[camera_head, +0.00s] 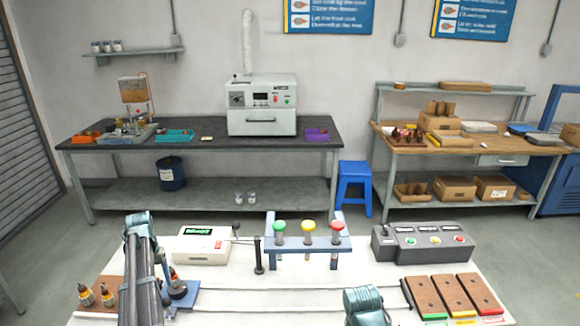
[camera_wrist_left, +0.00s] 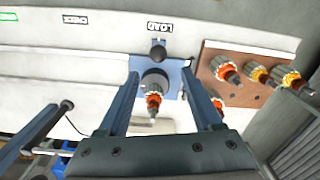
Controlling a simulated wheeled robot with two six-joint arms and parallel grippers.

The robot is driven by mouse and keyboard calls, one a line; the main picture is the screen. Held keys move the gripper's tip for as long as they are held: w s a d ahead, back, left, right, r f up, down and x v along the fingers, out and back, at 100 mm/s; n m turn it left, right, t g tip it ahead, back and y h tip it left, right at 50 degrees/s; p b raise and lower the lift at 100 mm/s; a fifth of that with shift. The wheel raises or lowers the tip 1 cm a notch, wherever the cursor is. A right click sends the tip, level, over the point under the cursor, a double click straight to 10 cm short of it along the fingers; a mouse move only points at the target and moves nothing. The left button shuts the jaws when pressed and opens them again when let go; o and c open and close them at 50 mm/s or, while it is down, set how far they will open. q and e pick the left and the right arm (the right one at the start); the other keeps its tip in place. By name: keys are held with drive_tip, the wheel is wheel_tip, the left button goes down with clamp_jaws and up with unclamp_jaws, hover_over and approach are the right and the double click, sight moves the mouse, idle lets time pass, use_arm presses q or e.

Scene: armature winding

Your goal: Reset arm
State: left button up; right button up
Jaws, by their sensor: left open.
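My left gripper (camera_wrist_left: 160,76) is open in the left wrist view, its two fingers spread on either side of an armature (camera_wrist_left: 153,99) with an orange-red end. That armature stands on a blue fixture (camera_wrist_left: 173,72) beside the LOAD label. No contact between fingers and armature shows. In the head view the blue fixture (camera_head: 190,297) is partly behind my left arm (camera_head: 140,265), and the left fingers are hidden there. Part of my right arm (camera_head: 365,304) shows at the bottom, but its gripper is not in view.
A brown board (camera_wrist_left: 237,93) with several armatures lies right of the fixture in the left wrist view. The head view shows a white display box (camera_head: 202,246), a blue stand (camera_head: 300,245) with coloured knobs, a grey control box (camera_head: 424,244) and brown trays (camera_head: 458,297).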

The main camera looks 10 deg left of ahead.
use_arm(q)
drive_tip(key=d+m, duration=0.5)
drive_tip(key=d, duration=2.5)
drive_tip(key=s+d+m, duration=0.2)
drive_tip(key=s+d, duration=0.3)
drive_tip(key=d, duration=0.5)
drive_tip(key=s+d+m+y, duration=0.1)
drive_tip(key=s+d, duration=0.5)
drive_tip(key=d, duration=0.4)
drive_tip(key=shift+s+m, duration=0.15)
drive_tip(key=shift+m, duration=0.25)
